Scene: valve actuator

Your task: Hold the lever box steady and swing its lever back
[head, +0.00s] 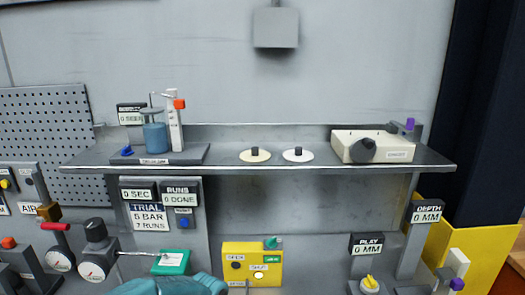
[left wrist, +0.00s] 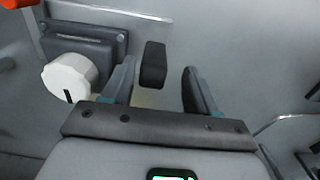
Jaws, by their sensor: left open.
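A yellow box (head: 252,270) stands at the bottom middle of the head view, with OPEN and SHUT labels and a green lever-like knob (head: 272,243) at its top right. The OPEN spot is dark and the SHUT spot is pale. A cream box (head: 398,150) with a dark round knob sits on the shelf at right. I cannot tell for certain which is the lever box. My left gripper (left wrist: 160,82) is open in the left wrist view. A black block (left wrist: 153,65) shows between its fingers, with no clear contact. My right gripper is not in view.
The grey shelf (head: 310,170) crosses the head view, bearing a blue cylinder (head: 155,137) and two pale discs. A green box (head: 172,262) and gauges stand low at left. A white knob (left wrist: 68,78) is left of my fingers in the wrist view.

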